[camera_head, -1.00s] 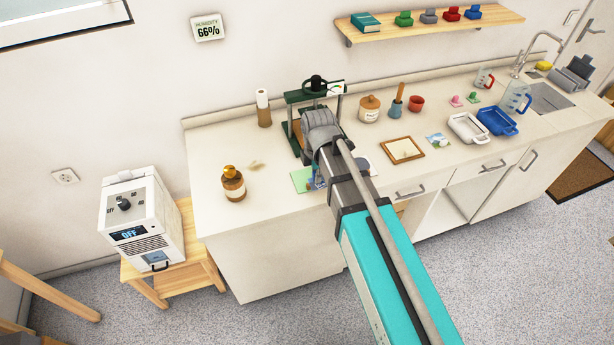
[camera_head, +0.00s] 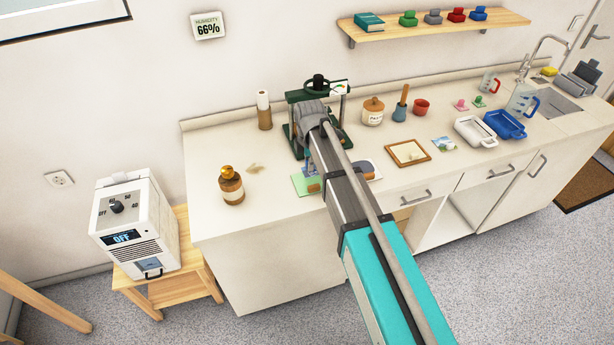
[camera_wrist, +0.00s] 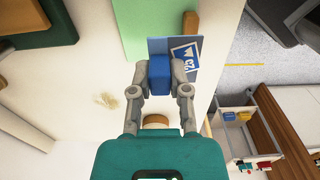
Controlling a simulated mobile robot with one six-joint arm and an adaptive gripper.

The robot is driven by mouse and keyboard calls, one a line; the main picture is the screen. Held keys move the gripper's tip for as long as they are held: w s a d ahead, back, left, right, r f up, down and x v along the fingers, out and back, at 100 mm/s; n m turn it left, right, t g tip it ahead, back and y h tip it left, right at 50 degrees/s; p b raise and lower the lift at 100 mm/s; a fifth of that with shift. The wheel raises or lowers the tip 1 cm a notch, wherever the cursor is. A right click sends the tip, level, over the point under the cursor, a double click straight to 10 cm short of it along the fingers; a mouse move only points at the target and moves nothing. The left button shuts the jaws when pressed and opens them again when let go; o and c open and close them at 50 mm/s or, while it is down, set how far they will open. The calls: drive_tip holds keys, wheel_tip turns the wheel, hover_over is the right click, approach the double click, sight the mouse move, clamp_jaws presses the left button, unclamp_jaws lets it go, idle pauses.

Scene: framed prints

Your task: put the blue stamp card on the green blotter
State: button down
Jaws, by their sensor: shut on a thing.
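My gripper (camera_wrist: 160,82) is shut on a blue block (camera_wrist: 160,72) that is with the blue stamp card (camera_wrist: 185,52). The card has a white-framed blue stamp marked 125. In the wrist view it overlaps one corner of the green blotter (camera_wrist: 147,28); I cannot tell whether it touches or hovers. In the head view the green blotter (camera_head: 302,187) lies near the counter's front edge, left of my arm. My arm hides the gripper and most of the card there.
A green press (camera_head: 318,88) stands behind the blotter. An amber bottle (camera_head: 231,187) stands to its left; its brown top shows low in the wrist view (camera_wrist: 155,121). A wooden frame (camera_head: 407,153) lies to the right. The counter between bottle and blotter is mostly clear.

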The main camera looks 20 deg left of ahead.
sight(307, 171)
drive_tip(key=shift+w+a+f+b, duration=0.3)
drive_tip(key=shift+w+f+b, duration=0.2)
drive_tip(key=shift+f, duration=0.15)
drive_tip(key=shift+w+a+f+b, duration=0.25)
drive_tip(key=shift+w+f+b, duration=0.2)
drive_tip(key=shift+f, duration=0.2)
drive_tip(key=shift+w+a+f+b, duration=0.25)
drive_tip(key=shift+w+f+b, duration=0.25)
drive_tip(key=shift+f+b, duration=0.2)
drive_tip(key=shift+s+f+b, duration=0.15)
drive_tip(key=shift+f+b, duration=1.15)
drive_tip(key=shift+f, duration=0.05)
drive_tip(key=shift+f, duration=0.15)
drive_tip(key=c, duration=0.6)
unclamp_jaws()
drive_tip(key=shift+r, duration=0.25)
wheel_tip(307, 171, up, 12)
drive_tip(key=p, duration=1.2)
drive_tip(key=shift+d, duration=0.1)
